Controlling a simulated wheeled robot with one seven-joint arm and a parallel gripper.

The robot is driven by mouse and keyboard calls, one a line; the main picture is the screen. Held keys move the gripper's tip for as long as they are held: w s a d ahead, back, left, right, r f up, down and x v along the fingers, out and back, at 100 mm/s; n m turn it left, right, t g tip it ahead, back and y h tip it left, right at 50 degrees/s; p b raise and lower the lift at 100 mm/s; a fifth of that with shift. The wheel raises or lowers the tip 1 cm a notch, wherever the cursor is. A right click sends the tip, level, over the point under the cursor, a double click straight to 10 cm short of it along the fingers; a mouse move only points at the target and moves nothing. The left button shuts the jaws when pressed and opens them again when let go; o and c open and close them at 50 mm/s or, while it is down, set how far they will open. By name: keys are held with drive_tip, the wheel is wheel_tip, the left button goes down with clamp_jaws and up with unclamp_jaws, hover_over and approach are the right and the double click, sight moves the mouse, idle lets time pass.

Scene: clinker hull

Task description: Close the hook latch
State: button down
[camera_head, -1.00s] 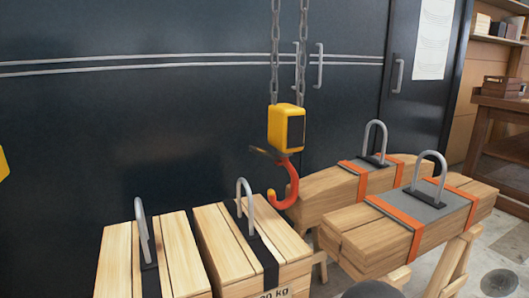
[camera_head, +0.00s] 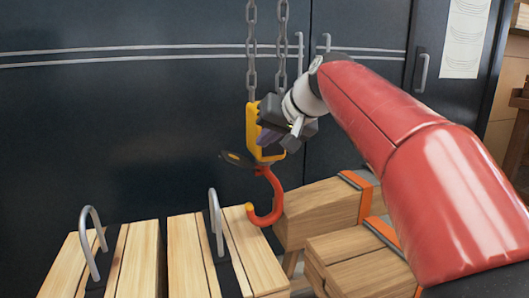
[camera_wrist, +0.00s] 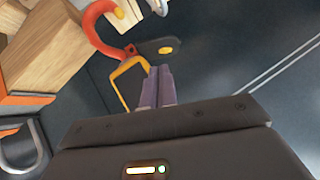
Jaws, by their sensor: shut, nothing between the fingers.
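The red-orange hook (camera_head: 265,200) hangs below a yellow block (camera_head: 252,125) on two chains, its orange tip turned up at the left. The dark hook latch (camera_head: 237,159) sticks out to the left from the top of the hook, away from the tip, so the hook mouth is open. In the wrist view the latch (camera_wrist: 158,47) has a yellow spot near its end, and the hook (camera_wrist: 97,28) curves beside it. My gripper (camera_head: 268,138) is in front of the block, just above the latch's root. Its purple fingers (camera_wrist: 157,72) are together and empty; contact with the block is unclear.
Strapped timber bundles with metal loops stand below: two at front left (camera_head: 100,265) and others at right (camera_head: 325,210). One bundle lies close behind the hook. A dark cabinet wall (camera_head: 120,110) is behind. Free air lies left of the hook.

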sight(237, 162)
drive_tip(key=x, duration=1)
drive_tip(key=shift+w+a+r, duration=0.15)
drive_tip(key=shift+w+r, duration=0.05)
drive_tip(key=shift+s+a+f+n+h+p, duration=0.2)
drive_tip(key=shift+a+f+n+h+p, duration=0.2)
drive_tip(key=shift+a+h, duration=0.25)
wheel_tip(237, 162, down, 11)
drive_tip(key=n+t+h+b, duration=0.4)
drive_tip(key=n+h+b, duration=0.2)
drive_tip(key=h+b, duration=0.4)
drive_tip(key=shift+t+b, duration=0.3)
drive_tip(key=shift+b, duration=2.05)
drive_tip(key=shift+f, duration=0.15)
